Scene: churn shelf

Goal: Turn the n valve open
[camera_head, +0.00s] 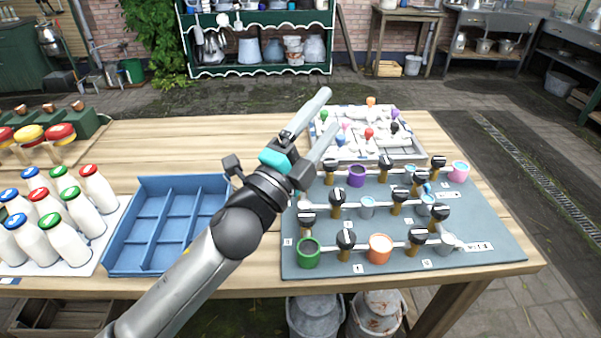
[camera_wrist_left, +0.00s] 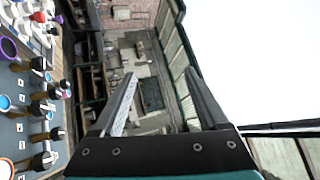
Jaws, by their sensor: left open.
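A grey-blue valve board (camera_head: 495,218) lies on the right of the wooden table. It carries several black-topped valves on brass stems, among them a front-middle one (camera_head: 347,240), a front-right one (camera_head: 418,238) and a back-right one (camera_head: 438,162). White pipes link them to coloured cups. The labels are too small to read, so I cannot tell which valve is n. My left gripper (camera_head: 331,112) is open and empty, raised above the table, its fingers pointing away toward the back. In the left wrist view, valves (camera_wrist_left: 42,108) stand left of the open fingers (camera_wrist_left: 160,76). My right gripper is out of view.
A blue divided tray (camera_head: 140,232) is left of my arm, with white bottles (camera_head: 62,236) beyond it at far left. A pale tray of coloured knobs (camera_head: 404,160) sits behind the board. The table's back middle (camera_head: 190,140) is clear.

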